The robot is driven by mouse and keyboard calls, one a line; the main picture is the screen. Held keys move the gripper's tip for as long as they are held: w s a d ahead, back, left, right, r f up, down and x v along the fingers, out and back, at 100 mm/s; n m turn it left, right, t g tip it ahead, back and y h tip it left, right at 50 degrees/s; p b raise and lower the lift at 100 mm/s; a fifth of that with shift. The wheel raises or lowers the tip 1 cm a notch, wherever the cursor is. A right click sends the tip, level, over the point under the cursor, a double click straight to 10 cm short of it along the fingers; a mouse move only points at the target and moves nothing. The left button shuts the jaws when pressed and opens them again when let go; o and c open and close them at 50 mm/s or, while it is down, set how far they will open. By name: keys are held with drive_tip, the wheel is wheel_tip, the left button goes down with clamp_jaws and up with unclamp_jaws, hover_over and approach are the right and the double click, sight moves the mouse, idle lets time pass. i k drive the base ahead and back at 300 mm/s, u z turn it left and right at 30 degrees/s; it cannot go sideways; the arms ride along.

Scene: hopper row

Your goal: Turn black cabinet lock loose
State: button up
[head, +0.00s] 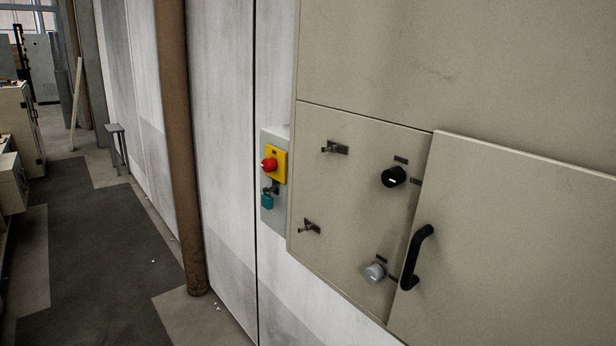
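The black cabinet lock (394,177) is a round black knob with a white mark, on the beige cabinet panel (345,205) right of the picture's middle. A small dark label sits above it and a small dark piece lies to its right, by the door seam. A grey knob (374,272) of similar shape is lower on the same panel. The cabinet door (520,240) with a black handle (416,257) is to the right and looks shut. My gripper does not show in the head view.
Two small latches (334,149) stick out of the panel. A brown pipe (180,150) stands by the wall.

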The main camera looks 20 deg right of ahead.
sight(391, 178)
drive_tip(key=u, duration=0.45)
drive_tip(key=i, duration=0.85)
drive_tip(key=z, duration=1.9)
